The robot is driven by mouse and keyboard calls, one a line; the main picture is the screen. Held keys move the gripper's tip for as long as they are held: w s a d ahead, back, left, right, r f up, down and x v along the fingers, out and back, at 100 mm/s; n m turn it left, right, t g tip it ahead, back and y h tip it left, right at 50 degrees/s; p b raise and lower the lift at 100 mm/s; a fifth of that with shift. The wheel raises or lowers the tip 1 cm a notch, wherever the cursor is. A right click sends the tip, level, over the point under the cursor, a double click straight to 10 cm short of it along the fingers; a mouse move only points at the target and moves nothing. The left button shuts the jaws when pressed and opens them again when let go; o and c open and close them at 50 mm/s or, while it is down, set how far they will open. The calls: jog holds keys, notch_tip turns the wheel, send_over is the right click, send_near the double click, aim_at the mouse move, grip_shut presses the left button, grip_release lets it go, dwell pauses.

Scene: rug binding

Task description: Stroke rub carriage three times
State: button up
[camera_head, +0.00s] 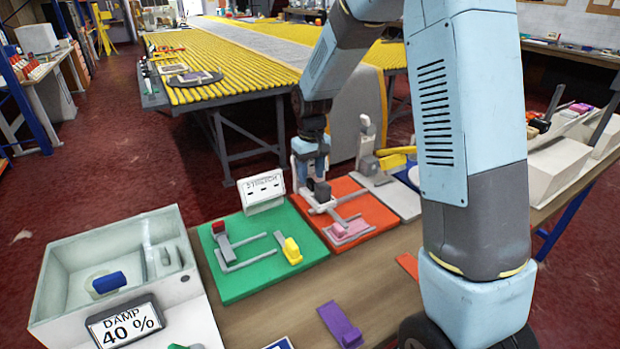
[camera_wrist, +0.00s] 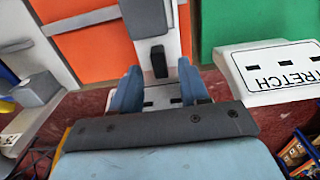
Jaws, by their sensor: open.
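An orange board (camera_head: 362,208) on the bench carries a white and grey fixture with a dark upright block (camera_head: 322,191) and a pink block (camera_head: 349,229) in front. I cannot tell for sure which part is the rub carriage. My gripper (camera_head: 310,172) is above the back of this board, close to the dark block. In the wrist view my gripper (camera_wrist: 158,74) is open. A small black knob (camera_wrist: 159,62) on a white part lies between and just beyond the fingertips, with a grey block (camera_wrist: 145,17) farther on. Contact cannot be told.
A green board (camera_head: 237,278) with a "STRETCH" sign (camera_head: 261,189) stands to the left, and a grey-white board (camera_head: 398,196) with a white post to the right. A sink tray (camera_head: 70,262) with a "DAMP 40 %" display (camera_head: 125,324) and a purple block (camera_head: 339,324) are also on the bench.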

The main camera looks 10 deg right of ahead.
jog(key=shift+f, duration=1.1)
jog(key=shift+c, duration=0.3)
grip_shut()
